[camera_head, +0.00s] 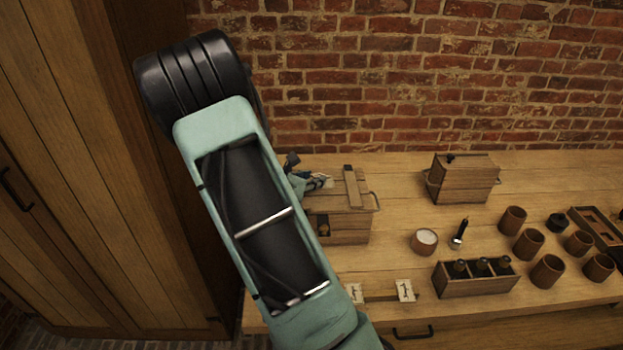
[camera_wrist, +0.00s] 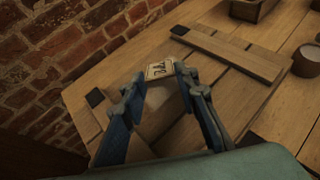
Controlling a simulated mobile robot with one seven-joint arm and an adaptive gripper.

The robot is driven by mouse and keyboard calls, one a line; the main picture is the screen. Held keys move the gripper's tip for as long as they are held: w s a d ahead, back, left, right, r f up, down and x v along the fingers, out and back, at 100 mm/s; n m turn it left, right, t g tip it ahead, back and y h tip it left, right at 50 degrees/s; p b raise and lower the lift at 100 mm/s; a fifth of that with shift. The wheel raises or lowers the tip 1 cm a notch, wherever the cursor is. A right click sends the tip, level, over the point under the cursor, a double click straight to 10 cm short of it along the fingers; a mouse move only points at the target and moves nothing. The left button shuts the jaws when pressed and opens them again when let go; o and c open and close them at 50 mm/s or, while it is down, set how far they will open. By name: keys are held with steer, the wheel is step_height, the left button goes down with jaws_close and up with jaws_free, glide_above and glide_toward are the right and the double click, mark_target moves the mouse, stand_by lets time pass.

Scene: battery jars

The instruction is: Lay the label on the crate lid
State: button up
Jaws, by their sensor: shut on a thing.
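A small pale label (camera_wrist: 159,69) with dark marks sits between the fingertips of my gripper (camera_wrist: 160,82) in the wrist view. My gripper is shut on it, and the fingers hide its side edges. The wooden crate lid (camera_wrist: 228,85) spreads below and around the label, with a raised batten across it. I cannot tell whether the label touches the lid. In the head view, my gripper (camera_head: 312,183) is over the left part of the crate (camera_head: 345,230), and my arm hides the crate's left side. The lid (camera_head: 335,200) also shows there, with its batten upright in the picture.
Two pale cards (camera_head: 404,290) stand by a wooden strip at the front edge. A closed wooden box (camera_head: 463,180) is at the back. A white-filled jar (camera_head: 425,240), a dark tool (camera_head: 459,233), a bottle rack (camera_head: 475,285) and several brown jars (camera_head: 528,243) stand to the right.

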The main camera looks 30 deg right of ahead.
steer(key=o, duration=0.7)
steer(key=shift+o, duration=0.2)
steer(key=v, duration=1.2)
